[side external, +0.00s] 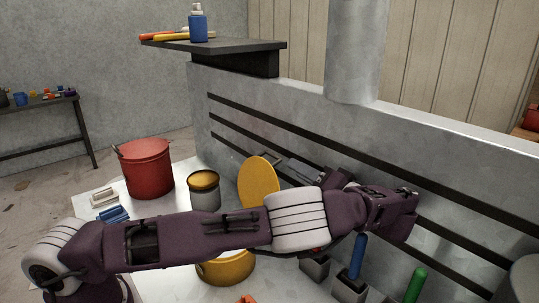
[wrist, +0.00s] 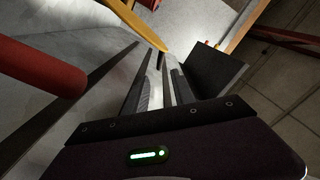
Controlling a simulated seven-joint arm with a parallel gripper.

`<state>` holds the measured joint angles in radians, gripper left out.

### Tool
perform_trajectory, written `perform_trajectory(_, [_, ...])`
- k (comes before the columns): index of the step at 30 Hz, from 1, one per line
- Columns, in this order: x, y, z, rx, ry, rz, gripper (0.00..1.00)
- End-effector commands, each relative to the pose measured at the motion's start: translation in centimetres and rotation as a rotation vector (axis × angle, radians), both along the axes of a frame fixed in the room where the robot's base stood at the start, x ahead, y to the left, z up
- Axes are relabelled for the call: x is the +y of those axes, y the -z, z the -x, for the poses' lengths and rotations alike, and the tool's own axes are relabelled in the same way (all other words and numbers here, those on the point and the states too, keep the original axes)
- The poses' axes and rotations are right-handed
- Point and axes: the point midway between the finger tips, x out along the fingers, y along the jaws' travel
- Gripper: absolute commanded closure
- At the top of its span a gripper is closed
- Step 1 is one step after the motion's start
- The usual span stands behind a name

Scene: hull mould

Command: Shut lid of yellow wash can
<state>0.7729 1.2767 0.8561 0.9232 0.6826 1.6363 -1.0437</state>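The yellow wash can (side external: 225,268) stands on the white work surface in the side view, partly hidden behind my arm. Its round yellow lid (side external: 258,180) stands open, nearly upright, at the back of the can; my arm hides its lower edge and hinge. My gripper (side external: 285,163) is beyond the arm, just right of the lid near the grey wall. A yellow edge (wrist: 137,25), which looks like the lid, is just ahead of the tips; contact cannot be told.
A red pot (side external: 147,168) and a grey can with a yellow-brown top (side external: 204,190) stand left of the lid. Blue (side external: 357,255) and green (side external: 415,285) handles rise at the right front. The slotted grey wall (side external: 300,115) runs behind. A red cylinder (wrist: 40,80) is close in the wrist view.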

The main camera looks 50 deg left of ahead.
Motion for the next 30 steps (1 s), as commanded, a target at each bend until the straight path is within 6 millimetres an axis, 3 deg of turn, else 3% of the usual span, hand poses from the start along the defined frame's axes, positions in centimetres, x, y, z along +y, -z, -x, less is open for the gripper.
perform_trajectory(15, [10.7,0.2,-0.1,0.000,-0.003,0.004,0.69])
perform_trajectory(19, [11.8,0.2,-0.1,0.001,-0.002,0.004,0.69])
perform_trajectory(26, [12.0,0.2,-0.2,0.001,0.000,0.004,0.69])
perform_trajectory(27, [12.0,0.2,-0.2,0.001,0.000,0.004,0.71])
perform_trajectory(30, [11.9,0.2,-0.2,0.001,0.000,0.004,0.91])
